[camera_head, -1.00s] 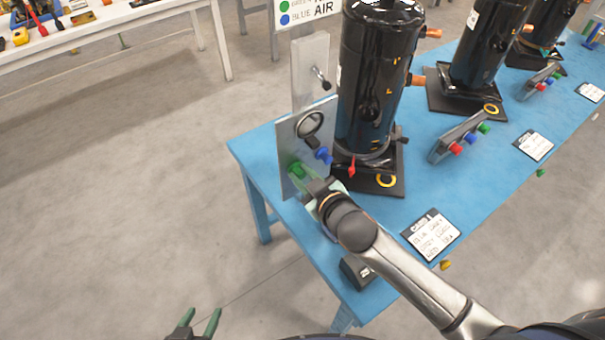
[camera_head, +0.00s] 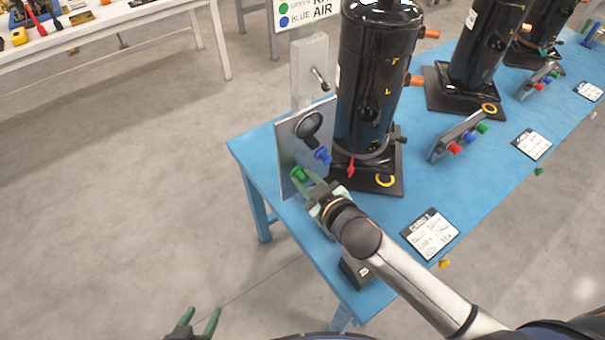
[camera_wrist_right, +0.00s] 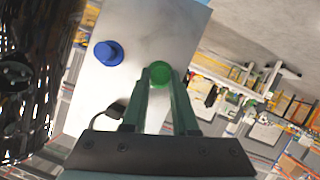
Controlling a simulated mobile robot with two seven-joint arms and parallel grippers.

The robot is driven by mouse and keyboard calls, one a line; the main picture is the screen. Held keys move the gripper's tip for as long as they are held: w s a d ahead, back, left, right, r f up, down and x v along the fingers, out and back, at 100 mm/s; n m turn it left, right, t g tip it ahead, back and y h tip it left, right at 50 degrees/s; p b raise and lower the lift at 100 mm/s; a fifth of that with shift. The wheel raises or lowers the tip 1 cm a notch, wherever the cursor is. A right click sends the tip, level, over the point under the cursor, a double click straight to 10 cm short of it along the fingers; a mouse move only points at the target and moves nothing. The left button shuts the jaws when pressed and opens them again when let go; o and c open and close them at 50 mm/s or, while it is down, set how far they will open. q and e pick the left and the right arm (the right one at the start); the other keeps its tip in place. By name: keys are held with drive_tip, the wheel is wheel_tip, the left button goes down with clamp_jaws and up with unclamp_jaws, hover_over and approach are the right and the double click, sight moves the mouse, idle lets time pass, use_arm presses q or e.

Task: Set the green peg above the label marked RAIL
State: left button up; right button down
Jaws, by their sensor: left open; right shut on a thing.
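The green peg (camera_head: 299,174) is between the fingertips of my right gripper (camera_head: 306,183), close to the lower part of an upright metal panel (camera_head: 291,150). In the right wrist view, the green peg (camera_wrist_right: 243,73) shows at the fingertips of the right gripper (camera_wrist_right: 170,82), in front of the panel's edge. I cannot tell whether it touches the panel. A blue peg (camera_head: 323,155) sits on the panel, up and right of the green one. My left gripper (camera_head: 197,325) is open and empty at the bottom edge of the head view. No readable RAIL label shows on the panel.
A black compressor (camera_head: 372,85) stands right beside the panel on the blue table (camera_head: 275,150). A round dark gauge (camera_head: 309,124) is on the panel. A sign (camera_head: 305,18) with green and blue dots is cut off at the top. A written card (camera_head: 430,235) lies nearer.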

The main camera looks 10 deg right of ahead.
drive_tip(key=shift+s+d+p, duration=0.25)
drive_tip(key=shift+s+d, duration=0.05)
drive_tip(key=shift+s, duration=0.45)
drive_tip(key=shift+s+d+p, duration=0.25)
drive_tip(key=shift+s+d, duration=0.05)
drive_tip(key=shift+s, duration=0.4)
drive_tip(key=shift+s+d+p, duration=0.25)
drive_tip(key=shift+s+d, duration=0.05)
drive_tip(key=shift+s, duration=0.45)
